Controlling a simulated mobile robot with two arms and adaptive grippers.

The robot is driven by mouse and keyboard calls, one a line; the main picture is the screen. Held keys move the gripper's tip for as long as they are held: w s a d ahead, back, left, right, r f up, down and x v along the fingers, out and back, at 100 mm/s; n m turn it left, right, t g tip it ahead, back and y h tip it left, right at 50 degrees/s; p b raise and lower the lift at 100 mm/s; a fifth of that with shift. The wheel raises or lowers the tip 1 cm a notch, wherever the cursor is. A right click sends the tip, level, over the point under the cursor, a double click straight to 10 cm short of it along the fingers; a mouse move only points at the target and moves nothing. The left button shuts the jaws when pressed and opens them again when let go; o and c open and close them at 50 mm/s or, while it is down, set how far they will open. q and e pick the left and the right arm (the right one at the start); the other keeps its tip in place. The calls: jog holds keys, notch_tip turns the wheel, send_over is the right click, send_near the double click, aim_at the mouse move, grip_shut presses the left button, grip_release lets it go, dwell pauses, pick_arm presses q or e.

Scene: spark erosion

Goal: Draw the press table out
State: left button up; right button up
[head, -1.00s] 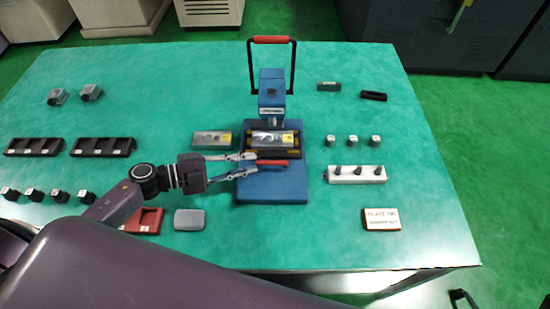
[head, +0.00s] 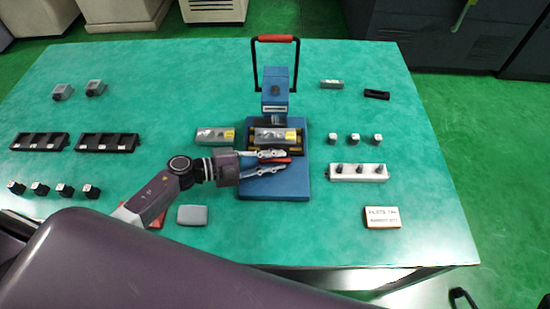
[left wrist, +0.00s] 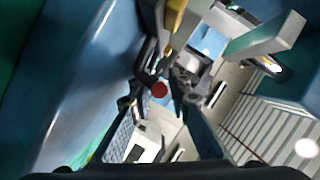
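The blue press (head: 275,82) stands at the middle of the green table, its black lever frame with a red grip raised at the back. Its dark press table (head: 298,150) lies between brass-coloured rails under the ram and carries a grey block (head: 275,136) with a yellow label. A red handle (head: 277,160) is at its front. My left gripper (head: 284,161) is around this handle, one finger on each side, with a gap between the fingertips. In the left wrist view the handle's round red end (left wrist: 158,90) shows between the open fingers. My right gripper is not in view.
A labelled grey block (head: 214,135) lies left of the press. Right of it are small pieces (head: 355,139), a white holder (head: 357,173) and a lettered plate (head: 382,217). A grey box (head: 192,215) lies near my left arm. The blue base (head: 275,188) is clear in front.

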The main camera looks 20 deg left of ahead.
pick_arm(q)
grip_shut()
